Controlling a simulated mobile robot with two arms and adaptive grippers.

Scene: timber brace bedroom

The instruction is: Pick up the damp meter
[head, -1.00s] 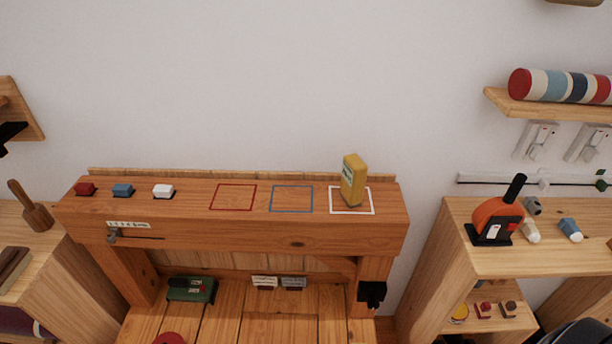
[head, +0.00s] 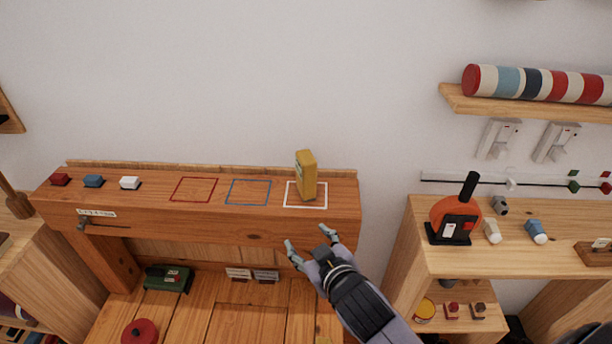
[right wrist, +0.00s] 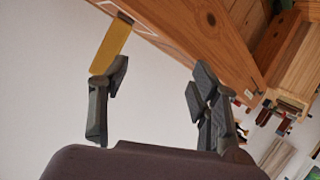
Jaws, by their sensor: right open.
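The damp meter looks to be the yellow upright block (head: 306,175) standing in the white outlined square (head: 292,204) at the right end of the timber beam (head: 200,222). It also shows in the right wrist view (right wrist: 112,45), near the left finger. My right gripper (head: 310,245) is open and empty, in front of the beam and below the yellow block in the head view, apart from it. In the right wrist view the two fingers (right wrist: 158,95) stand wide apart with nothing between them. My left gripper is not in view.
Red (head: 194,201) and blue (head: 248,204) outlined squares are empty. An orange device (head: 455,220) stands on the right cabinet (head: 408,232). A wall runs behind the beam.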

